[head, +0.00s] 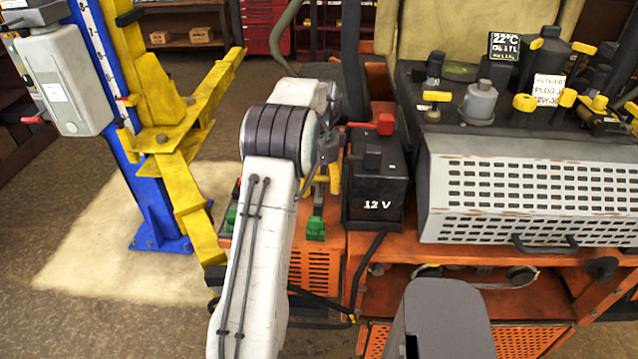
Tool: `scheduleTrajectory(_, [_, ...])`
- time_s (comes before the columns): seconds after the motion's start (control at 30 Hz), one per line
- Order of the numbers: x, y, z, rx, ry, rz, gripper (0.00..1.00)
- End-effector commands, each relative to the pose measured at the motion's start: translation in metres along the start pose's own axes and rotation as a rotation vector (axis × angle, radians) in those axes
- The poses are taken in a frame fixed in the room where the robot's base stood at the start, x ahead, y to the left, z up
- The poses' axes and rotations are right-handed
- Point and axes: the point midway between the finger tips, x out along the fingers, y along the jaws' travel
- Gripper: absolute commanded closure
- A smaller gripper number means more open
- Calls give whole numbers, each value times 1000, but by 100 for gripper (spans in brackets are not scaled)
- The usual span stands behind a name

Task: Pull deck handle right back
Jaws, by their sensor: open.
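My white arm rises through the middle of the head view and bends over at its dark-banded joint. My gripper (329,152) shows only in part, as dark grey pieces just right of that joint. It is open, and its fingertips are mostly hidden behind my arm. Below it stand several small levers on the orange mower body (316,268). A green-ended lever (316,229) is right of my arm, and another green grip (231,219) is left of it. A yellow lever (335,180) is just below my gripper. I cannot tell which is the deck handle or whether my gripper touches one.
A black 12 V battery (376,185) with a red terminal cap stands close right of my gripper. A perforated grey guard (535,190) fills the right. A blue lift post (158,200) with yellow arms (190,195) stands left. Open floor lies at the lower left.

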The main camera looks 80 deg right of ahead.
Motion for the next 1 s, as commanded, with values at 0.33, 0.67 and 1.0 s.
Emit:
scheduleTrajectory(0.33, [3,0,0,0,0,-1,43])
scheduleTrajectory(0.67, [3,0,0,0,0,-1,67])
scheduleTrajectory(1.0, [2,-1,0,-2,1,-3,97])
